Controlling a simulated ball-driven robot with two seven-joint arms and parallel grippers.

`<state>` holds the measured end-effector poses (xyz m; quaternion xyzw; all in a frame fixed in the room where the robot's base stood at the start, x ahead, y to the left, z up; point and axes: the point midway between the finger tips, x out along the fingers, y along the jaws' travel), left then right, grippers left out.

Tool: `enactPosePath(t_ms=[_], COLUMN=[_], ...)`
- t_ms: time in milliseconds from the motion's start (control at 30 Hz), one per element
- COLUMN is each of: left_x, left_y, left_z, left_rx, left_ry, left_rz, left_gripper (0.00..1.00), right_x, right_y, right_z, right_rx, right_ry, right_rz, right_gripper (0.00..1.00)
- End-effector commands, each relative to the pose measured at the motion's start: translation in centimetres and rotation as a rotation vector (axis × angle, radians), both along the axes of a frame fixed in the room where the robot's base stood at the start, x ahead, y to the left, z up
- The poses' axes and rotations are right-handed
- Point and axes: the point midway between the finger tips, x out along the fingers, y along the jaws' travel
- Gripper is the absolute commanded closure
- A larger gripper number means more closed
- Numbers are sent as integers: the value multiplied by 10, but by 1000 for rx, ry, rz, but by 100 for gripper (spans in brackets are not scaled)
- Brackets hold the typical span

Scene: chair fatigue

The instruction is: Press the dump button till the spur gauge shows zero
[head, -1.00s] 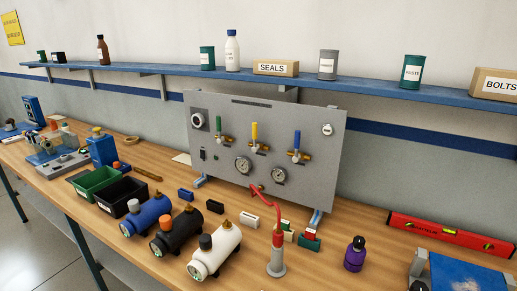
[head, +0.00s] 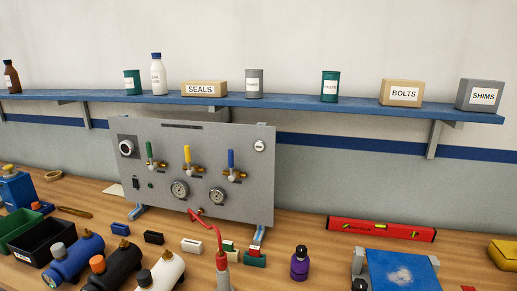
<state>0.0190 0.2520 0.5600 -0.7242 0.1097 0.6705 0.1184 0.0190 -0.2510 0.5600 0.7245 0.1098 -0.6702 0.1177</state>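A grey panel (head: 205,140) stands on the bench against the wall. It carries two round gauges, a left gauge (head: 179,190) and a right gauge (head: 217,196); their labels and needle readings are too small to read. Above them are levers in green (head: 149,152), yellow (head: 187,155) and blue (head: 231,158). A round dial or knob (head: 127,148) is at the upper left, with a black switch (head: 136,183) and a small dark round fitting (head: 150,186) below. A white round fitting (head: 259,146) is at the upper right. I cannot tell which is the dump button. Neither gripper is in view.
A red hose (head: 207,221) runs from the panel's foot to a red-topped cylinder (head: 221,262). A purple bottle (head: 299,263), red level (head: 381,229) and blue plate (head: 400,272) are to the right. A shelf (head: 300,103) runs above.

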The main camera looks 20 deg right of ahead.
Motion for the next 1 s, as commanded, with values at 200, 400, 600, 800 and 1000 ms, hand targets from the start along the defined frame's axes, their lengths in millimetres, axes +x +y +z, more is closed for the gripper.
enactPosePath(t_ms=[200,400,600,800,1000], left_x=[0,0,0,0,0], left_y=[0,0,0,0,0], left_z=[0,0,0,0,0], left_rx=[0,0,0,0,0], left_ry=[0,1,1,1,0], left_rz=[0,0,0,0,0], left_gripper=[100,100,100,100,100], right_x=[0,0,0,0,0], right_y=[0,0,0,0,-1], right_z=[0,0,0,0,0], right_rx=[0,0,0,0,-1], right_ry=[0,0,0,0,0], right_rz=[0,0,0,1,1], right_gripper=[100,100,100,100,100])
